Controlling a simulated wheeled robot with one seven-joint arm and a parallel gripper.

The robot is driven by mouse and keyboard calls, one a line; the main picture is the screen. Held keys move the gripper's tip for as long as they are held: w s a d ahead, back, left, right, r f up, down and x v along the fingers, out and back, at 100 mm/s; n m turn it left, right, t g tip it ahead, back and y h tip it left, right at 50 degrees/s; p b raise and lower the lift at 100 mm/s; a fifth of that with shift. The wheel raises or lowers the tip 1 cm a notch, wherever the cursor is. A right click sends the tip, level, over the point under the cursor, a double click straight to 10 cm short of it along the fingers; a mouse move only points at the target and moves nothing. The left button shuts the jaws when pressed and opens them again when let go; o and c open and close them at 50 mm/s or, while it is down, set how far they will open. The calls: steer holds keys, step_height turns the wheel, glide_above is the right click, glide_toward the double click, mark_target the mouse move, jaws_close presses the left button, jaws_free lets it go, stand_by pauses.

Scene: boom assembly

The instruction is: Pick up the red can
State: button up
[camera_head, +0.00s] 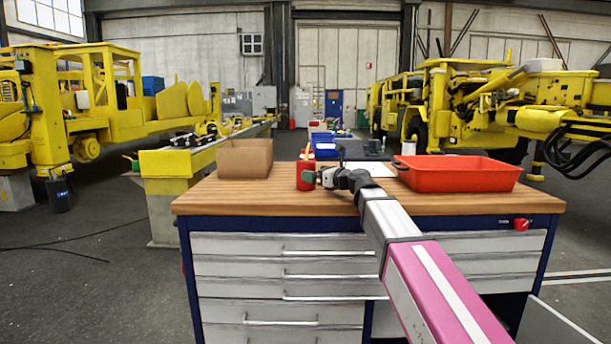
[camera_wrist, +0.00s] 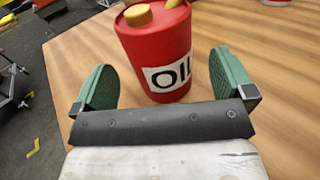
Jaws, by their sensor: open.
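The red can (camera_head: 305,175) stands upright on the wooden top of the workbench (camera_head: 235,197). In the wrist view the red can (camera_wrist: 150,50) shows a white label reading "OIL" and a yellow cap; its top is cut off by the frame edge. My gripper (camera_head: 310,179) is at the can in the head view. In the wrist view my gripper (camera_wrist: 164,72) is open, with one green finger to the left of the can and one to the right. Gaps show between both fingers and the can.
A cardboard box (camera_head: 245,160) stands left of the can. A red-orange tray (camera_head: 455,175) stands to the right on the bench. A white sheet (camera_head: 369,168) lies behind my gripper. Blue bins (camera_head: 325,147) show behind the bench. Bare wood lies at the front left.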

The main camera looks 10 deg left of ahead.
steer(key=x, duration=0.5)
steer(key=shift+a+f, duration=0.1)
steer(key=c, duration=1.1)
steer(key=shift+o, duration=0.2)
